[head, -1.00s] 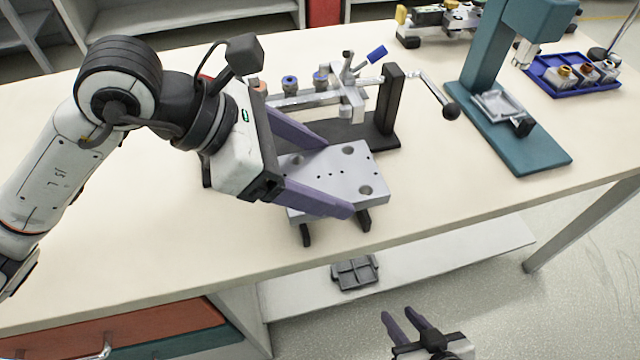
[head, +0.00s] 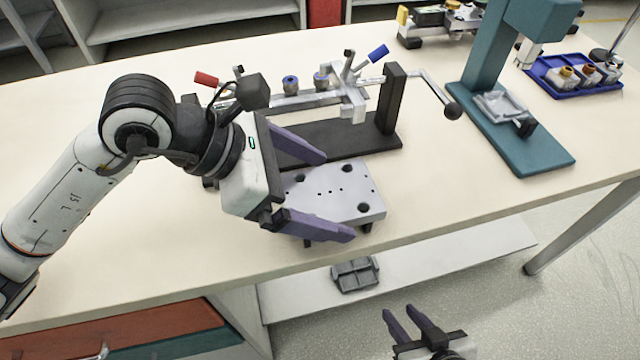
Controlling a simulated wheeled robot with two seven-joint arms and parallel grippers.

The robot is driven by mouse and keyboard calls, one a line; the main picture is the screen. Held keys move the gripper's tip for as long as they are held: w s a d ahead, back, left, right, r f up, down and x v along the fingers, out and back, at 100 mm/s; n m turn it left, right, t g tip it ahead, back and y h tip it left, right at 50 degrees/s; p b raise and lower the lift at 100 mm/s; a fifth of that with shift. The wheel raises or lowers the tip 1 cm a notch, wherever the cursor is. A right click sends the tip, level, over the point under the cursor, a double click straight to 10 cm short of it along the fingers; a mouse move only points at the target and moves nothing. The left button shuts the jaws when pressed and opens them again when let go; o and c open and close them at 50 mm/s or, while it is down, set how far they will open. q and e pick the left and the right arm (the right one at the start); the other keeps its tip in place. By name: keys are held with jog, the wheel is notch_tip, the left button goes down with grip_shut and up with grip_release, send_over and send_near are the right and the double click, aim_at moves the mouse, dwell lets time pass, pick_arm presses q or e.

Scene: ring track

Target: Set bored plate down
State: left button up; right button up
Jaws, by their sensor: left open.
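The bored plate (head: 335,191) is a flat light-grey plate with several holes. It lies level near the front edge of the workbench, on dark supports that show only partly under its front side. My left gripper (head: 338,198) is open, with one purple finger beyond the plate's far side and the other along its near side. The plate's left end is partly hidden by the gripper. My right gripper (head: 400,318) hangs low in front of the bench, far from the plate, with its two fingers apart and nothing between them.
A black-based fixture (head: 345,139) with a crank handle stands just behind the plate. A teal press (head: 512,125) and a blue tray (head: 570,88) of small parts stand to the right. A grey part (head: 354,274) lies on the lower shelf. The bench front right of the plate is clear.

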pick_arm(q)
jog(key=shift+r, duration=0.2)
jog(key=v, duration=1.2)
jog(key=shift+p, duration=0.3)
jog(key=shift+f, duration=0.1)
